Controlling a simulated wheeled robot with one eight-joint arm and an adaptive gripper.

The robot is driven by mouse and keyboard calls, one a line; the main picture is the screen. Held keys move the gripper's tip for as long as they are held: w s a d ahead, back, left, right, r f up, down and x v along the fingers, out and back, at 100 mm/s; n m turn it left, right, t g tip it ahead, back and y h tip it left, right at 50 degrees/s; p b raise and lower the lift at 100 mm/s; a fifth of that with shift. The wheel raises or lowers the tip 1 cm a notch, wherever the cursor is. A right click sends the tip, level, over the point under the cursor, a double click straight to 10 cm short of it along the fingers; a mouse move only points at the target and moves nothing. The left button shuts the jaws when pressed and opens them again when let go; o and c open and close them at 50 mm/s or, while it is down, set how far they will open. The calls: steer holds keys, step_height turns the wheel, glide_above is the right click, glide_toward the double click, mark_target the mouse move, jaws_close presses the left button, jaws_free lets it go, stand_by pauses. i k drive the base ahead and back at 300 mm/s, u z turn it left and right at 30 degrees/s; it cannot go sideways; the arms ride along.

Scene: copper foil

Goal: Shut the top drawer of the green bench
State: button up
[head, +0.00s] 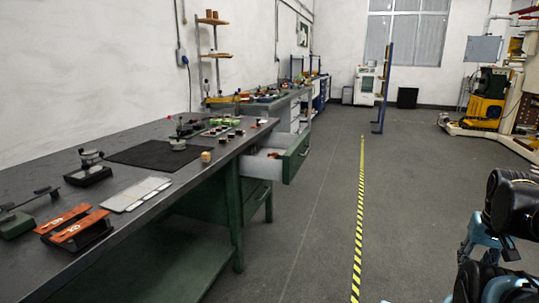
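The green bench (165,195) runs along the left wall with a dark grey top. Its top drawer (297,158) is pulled out toward the aisle; its front is green and its inner side is white, and some reddish things lie in it. Below it a lower green drawer (256,200) looks closed or nearly so, partly hidden. At the bottom right are black and teal links of my arm. My gripper cannot be made out there.
Tools and a black mat (150,152) lie on the bench top. A green leg (236,225) stands in front of the drawers. The grey floor is clear around a yellow-black stripe (360,215). A blue post (384,90) stands further back.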

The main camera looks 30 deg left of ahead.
mark_target(293, 149)
steer(key=u, duration=0.7)
steer(key=i, duration=1)
steer(key=u, duration=0.6)
